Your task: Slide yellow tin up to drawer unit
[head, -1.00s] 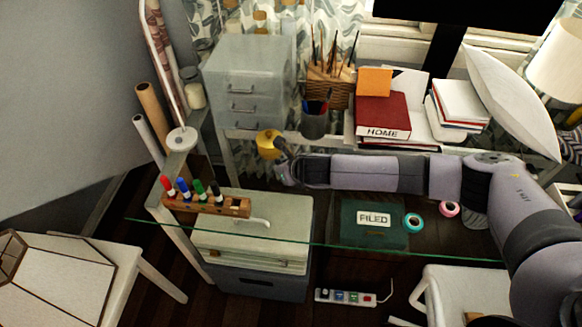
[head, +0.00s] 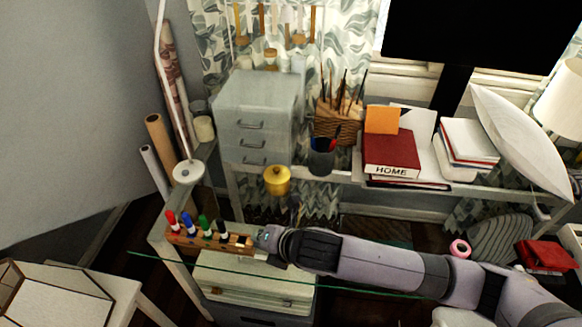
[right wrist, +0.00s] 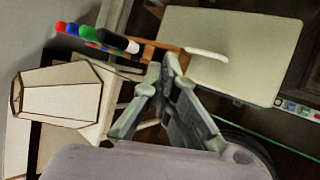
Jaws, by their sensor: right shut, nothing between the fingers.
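The yellow tin (head: 277,181) stands upright at the front right corner of the grey drawer unit (head: 255,115). In the head view its top edge reaches the unit's lower right edge. I cannot tell whether they touch. My right gripper (head: 262,240) is shut and empty. It is on the near side of the tin, clear of it, at the right end of the wooden marker holder (head: 190,238). In the right wrist view the closed fingertips (right wrist: 170,62) show beside the holder (right wrist: 158,50); the tin is not seen there. My left gripper is not in view.
A pen cup (head: 321,157) and a brush basket (head: 337,122) stand right of the drawer unit. A red book (head: 390,155) lies further right. A pink tape roll (head: 459,249) is beyond my right arm. A glass edge (head: 210,268) runs along the front.

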